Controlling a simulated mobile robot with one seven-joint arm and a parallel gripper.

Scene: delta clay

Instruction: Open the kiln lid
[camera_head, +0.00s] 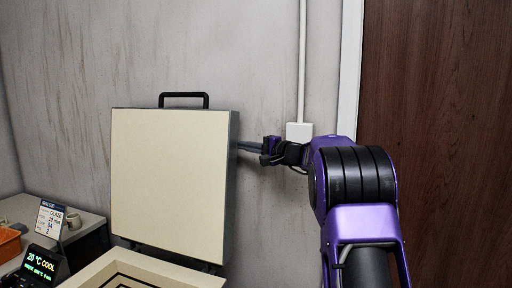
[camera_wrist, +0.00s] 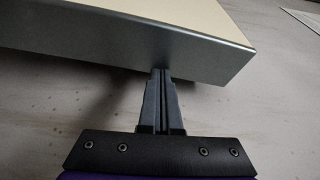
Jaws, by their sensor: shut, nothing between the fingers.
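The kiln lid (camera_head: 170,175) stands raised, close to upright, at the back of the kiln (camera_head: 125,268), with its cream inner face toward me and a black handle (camera_head: 183,96) on its top edge. The kiln's cream rim and part of its inside show below. My gripper (camera_head: 240,147) is at the lid's right side edge. In the wrist view my gripper (camera_wrist: 160,75) is shut and empty, its fingertips at the grey metal side of the lid (camera_wrist: 130,45). They look to touch it or nearly so; I cannot tell which.
A display reading 20 °C COOL (camera_head: 40,265) stands at the lower left. A side table (camera_head: 88,222) holds a small sign card (camera_head: 50,218) and an orange bin (camera_head: 8,243). A wall conduit box (camera_head: 299,131) and a brown door (camera_head: 435,120) are behind my arm.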

